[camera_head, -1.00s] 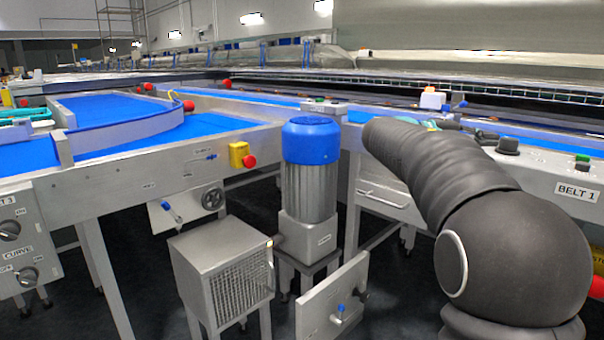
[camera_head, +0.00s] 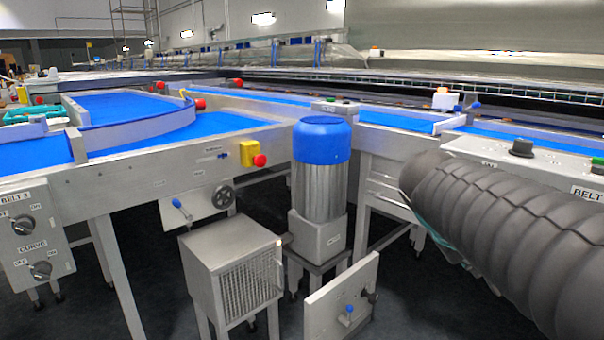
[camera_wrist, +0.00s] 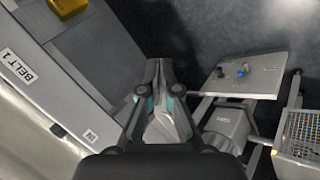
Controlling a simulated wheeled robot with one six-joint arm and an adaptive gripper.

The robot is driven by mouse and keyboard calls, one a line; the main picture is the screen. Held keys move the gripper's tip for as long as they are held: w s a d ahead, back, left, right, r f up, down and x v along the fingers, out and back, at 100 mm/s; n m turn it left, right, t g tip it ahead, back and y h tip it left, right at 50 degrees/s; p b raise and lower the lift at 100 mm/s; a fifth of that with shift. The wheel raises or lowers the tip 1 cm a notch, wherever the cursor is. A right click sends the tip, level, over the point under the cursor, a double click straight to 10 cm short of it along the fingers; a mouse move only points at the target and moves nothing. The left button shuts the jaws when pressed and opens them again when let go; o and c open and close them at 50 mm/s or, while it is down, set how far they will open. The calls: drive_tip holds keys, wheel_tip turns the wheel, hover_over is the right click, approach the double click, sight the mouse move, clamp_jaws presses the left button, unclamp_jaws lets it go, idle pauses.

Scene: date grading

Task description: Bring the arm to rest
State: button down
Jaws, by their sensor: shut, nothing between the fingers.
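My gripper (camera_wrist: 158,92) shows in the wrist view with its fingers closed together and nothing between them. It hangs over the dark floor, between the side panel of the Belt 1 frame (camera_wrist: 75,60) and a grey motor unit (camera_wrist: 226,125). My arm, in a dark ribbed sleeve, crosses the right side of the head view. The gripper itself is hidden from the head view.
A blue-capped motor (camera_head: 321,140) stands in front of the belts, left of my arm. A grey caged box (camera_head: 232,270) and a small panel with a blue knob (camera_head: 345,305) are low in front. The control box of Belt 1 (camera_head: 545,165) lies behind my arm.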

drive_tip(key=s+a+f+m+t+y, duration=0.1)
drive_tip(key=s+a+f+t+y, duration=0.1)
drive_tip(key=s+a+f+y, duration=0.5)
drive_tip(key=s+a+f, duration=0.4)
drive_tip(key=s+a, duration=0.1)
drive_tip(key=shift+a+f, duration=0.3)
drive_tip(key=shift+a, duration=0.1)
drive_tip(key=shift+s, duration=0.1)
idle(1.0)
drive_tip(key=shift+d, duration=0.1)
